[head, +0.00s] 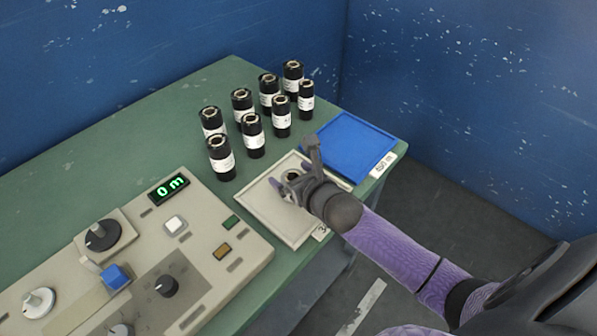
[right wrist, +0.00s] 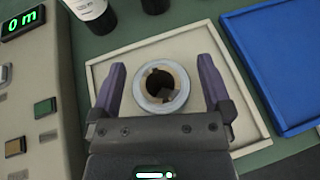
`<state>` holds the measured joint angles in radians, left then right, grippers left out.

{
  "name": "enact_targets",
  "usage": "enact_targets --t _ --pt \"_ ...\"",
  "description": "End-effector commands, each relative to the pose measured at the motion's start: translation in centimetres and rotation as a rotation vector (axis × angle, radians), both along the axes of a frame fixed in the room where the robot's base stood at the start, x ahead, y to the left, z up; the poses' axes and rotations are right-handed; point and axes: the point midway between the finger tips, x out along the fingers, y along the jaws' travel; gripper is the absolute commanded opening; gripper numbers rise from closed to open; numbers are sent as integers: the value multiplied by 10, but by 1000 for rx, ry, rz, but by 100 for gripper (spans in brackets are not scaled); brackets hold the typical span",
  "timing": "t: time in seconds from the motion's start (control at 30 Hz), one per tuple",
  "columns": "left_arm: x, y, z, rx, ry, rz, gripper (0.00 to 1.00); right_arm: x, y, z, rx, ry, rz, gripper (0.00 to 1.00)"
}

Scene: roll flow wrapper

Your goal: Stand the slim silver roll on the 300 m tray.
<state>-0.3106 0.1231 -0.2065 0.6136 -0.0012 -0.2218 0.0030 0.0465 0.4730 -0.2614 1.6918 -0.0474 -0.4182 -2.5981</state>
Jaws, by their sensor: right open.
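The slim silver roll (right wrist: 161,87) stands upright on the cream tray (right wrist: 105,75), seen from above in the right wrist view with its hollow core showing. In the head view the cream tray (head: 262,209) bears a label that my arm partly covers; only a "3" can be read. My right gripper (head: 297,168) is over this tray and mostly hides the roll there. In the right wrist view its two fingers (right wrist: 163,85) are open, one on each side of the roll, with gaps visible. My left gripper is not in view.
Several black rolls with white labels (head: 221,158) stand on the green table (head: 150,145) behind the tray. A blue tray (head: 352,143) lies to the right. A control panel (head: 205,205) with knobs and a display reading "0 m" stands at left.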

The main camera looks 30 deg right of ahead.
Motion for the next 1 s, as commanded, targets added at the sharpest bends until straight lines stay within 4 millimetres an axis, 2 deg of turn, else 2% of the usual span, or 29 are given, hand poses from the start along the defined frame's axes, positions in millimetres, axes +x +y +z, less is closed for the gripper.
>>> enact_targets --t 0.17,0.3,0.5,0.63,1.0 --pt "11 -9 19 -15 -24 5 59 -32 -2 18 -3 2 2 100" --pt "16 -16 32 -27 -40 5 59 -66 -5 32 -1 2 0 100" --pt "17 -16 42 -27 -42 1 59 -102 -8 45 0 1 -1 100" --pt "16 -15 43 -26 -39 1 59 -110 -8 47 0 -1 0 100" --pt "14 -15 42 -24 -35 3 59 -110 -8 46 0 -1 -1 100"
